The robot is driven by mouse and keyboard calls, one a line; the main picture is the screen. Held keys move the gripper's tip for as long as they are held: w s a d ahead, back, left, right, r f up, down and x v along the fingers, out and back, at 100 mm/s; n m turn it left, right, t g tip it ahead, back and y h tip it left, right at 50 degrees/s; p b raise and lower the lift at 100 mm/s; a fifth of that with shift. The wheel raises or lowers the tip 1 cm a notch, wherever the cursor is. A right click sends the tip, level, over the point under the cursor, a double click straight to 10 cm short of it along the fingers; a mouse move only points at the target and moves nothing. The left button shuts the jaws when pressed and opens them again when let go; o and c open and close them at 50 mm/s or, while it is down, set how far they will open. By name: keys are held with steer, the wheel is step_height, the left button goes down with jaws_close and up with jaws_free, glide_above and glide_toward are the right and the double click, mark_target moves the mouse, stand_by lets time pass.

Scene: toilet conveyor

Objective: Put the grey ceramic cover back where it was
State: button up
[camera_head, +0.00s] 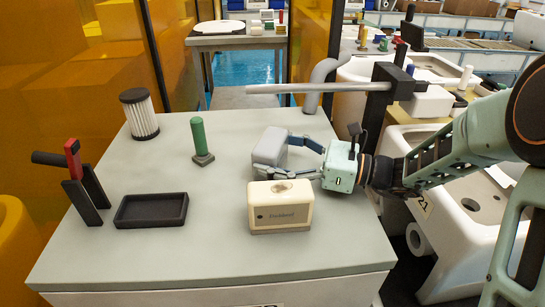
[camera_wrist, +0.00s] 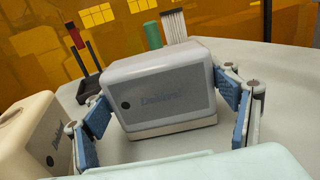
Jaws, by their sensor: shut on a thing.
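The grey ceramic cover (camera_head: 270,146) is a rounded box on the light grey table, behind the cream box. In the wrist view the grey cover (camera_wrist: 160,88) shows its front face with faint lettering, a dark round spot and a pale strip along its bottom. My gripper (camera_head: 274,154) reaches in from the right, with one finger on each side of the cover. In the wrist view the blue pads of my gripper (camera_wrist: 165,117) are at its left and right sides, shut on it. The cover's underside is hidden, so I cannot tell whether it touches the table.
A cream box (camera_head: 280,208) stands close in front of my gripper. A green cylinder on a dark base (camera_head: 199,142), a white pleated filter (camera_head: 141,116), a black tray (camera_head: 152,210) and a red-and-black stand (camera_head: 74,175) are to the left. A grey bar (camera_head: 310,88) crosses behind.

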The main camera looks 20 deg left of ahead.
mark_target(283, 155)
steer(key=shift+f, duration=0.15)
steer(key=o, duration=1.2)
steer(key=shift+c, duration=0.2)
steer(key=shift+r, duration=0.2)
steer(key=d, duration=0.2)
steer(key=d+p, duration=0.1)
steer(key=d, duration=0.4)
steer(key=shift+w+d+p, duration=0.2)
steer(key=shift+w+p, duration=0.15)
steer(key=shift+p, duration=0.05)
